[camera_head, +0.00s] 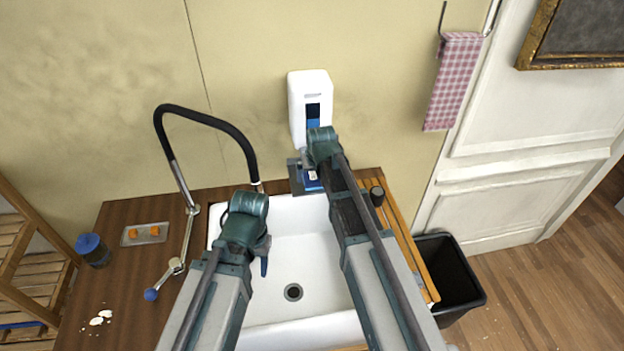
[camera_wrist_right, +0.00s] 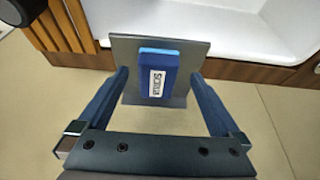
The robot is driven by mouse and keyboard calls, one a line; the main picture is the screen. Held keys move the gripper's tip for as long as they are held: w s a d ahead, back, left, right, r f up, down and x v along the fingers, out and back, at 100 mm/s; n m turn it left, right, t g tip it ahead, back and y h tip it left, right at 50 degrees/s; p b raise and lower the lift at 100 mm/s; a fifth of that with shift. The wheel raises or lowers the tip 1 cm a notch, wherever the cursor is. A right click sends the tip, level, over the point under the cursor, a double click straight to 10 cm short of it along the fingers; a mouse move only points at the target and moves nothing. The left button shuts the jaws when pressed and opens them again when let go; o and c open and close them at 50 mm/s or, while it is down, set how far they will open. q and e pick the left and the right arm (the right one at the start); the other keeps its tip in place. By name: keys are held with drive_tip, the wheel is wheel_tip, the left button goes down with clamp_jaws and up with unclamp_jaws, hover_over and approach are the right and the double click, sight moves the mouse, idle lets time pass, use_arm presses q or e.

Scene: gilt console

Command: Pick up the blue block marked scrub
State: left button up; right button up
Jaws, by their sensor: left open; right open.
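The blue block (camera_head: 311,184) sits on a grey stand (camera_head: 295,180) behind the sink. In the right wrist view the block (camera_wrist_right: 157,82) shows a white label reading SCRUB and a lighter blue edge, and it rests against the grey plate of the stand (camera_wrist_right: 125,48). My right gripper (camera_wrist_right: 160,74) is open, with its two blue fingers on either side of the block and visible gaps to both. In the head view my right wrist partly covers the block. My left gripper (camera_head: 264,256) is open and empty above the sink; its fingers are mostly hidden.
A white dispenser (camera_head: 309,88) is on the wall behind the stand. A black-hosed tap (camera_head: 190,222) stands left of the white sink (camera_head: 310,270). A slatted wooden board (camera_head: 405,240) and dark cup (camera_head: 377,196) lie right. A blue-lidded jar (camera_head: 92,250) is far left.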

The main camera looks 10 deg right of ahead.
sight(314, 181)
drive_tip(key=b+x, duration=0.3)
drive_tip(key=x, duration=0.1)
drive_tip(key=shift+s+d+f, duration=0.1)
drive_tip(key=shift+f, duration=0.15)
drive_tip(key=shift+r, duration=0.1)
drive_tip(key=c, duration=1.3)
drive_tip(key=shift+r, duration=0.1)
